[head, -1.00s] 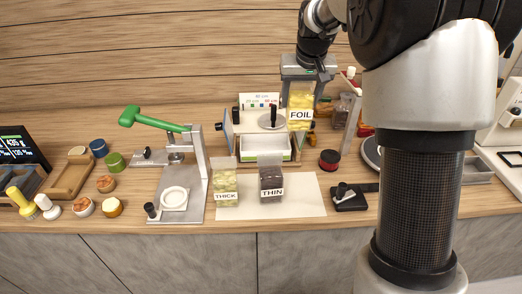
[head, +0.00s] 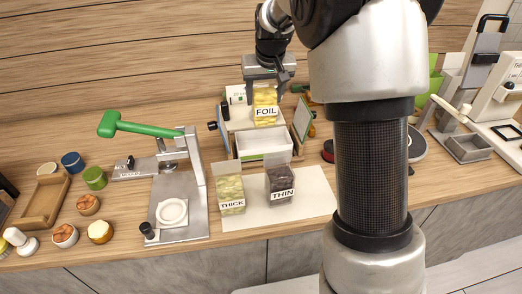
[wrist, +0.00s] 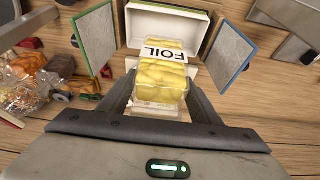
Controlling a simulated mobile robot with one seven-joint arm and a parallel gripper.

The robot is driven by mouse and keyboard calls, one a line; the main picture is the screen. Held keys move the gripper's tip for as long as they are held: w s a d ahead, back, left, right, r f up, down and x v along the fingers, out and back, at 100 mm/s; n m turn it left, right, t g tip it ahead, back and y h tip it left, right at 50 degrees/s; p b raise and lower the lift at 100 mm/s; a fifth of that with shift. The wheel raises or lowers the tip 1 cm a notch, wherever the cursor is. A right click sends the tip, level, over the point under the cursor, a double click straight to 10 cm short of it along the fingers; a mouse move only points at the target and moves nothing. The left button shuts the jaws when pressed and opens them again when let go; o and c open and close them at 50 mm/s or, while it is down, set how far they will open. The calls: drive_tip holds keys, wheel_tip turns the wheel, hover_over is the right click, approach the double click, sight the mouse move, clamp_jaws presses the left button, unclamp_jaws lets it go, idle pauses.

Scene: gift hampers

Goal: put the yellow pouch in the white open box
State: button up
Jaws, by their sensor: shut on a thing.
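The yellow pouch (head: 265,98), a clear bag of yellow pieces labelled FOIL, hangs upright below my gripper (head: 266,80). The gripper is shut on its top. In the wrist view the pouch (wrist: 160,82) sits between my fingers (wrist: 158,98). The white open box (head: 264,146) stands on the counter; its front wall and pale inside show in the head view. In the head view the pouch is in line with the box and appears above its back part. In the wrist view the box (wrist: 138,30) lies behind the pouch, partly hidden by it.
Upright panels flank the box, one on the left (wrist: 92,42) and one on the right (wrist: 229,55). Pouches labelled THICK (head: 230,190) and THIN (head: 280,182) stand on a white mat (head: 312,198) in front. A green-handled press (head: 150,129) stands to the left.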

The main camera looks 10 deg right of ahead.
sight(263, 125)
wheel_tip(263, 125, down, 10)
drive_tip(key=shift+a+f, duration=0.15)
drive_tip(key=shift+f, duration=0.1)
idle(0.3)
drive_tip(key=shift+f+b, duration=0.15)
drive_tip(key=shift+b, duration=0.15)
drive_tip(key=o, duration=1.3)
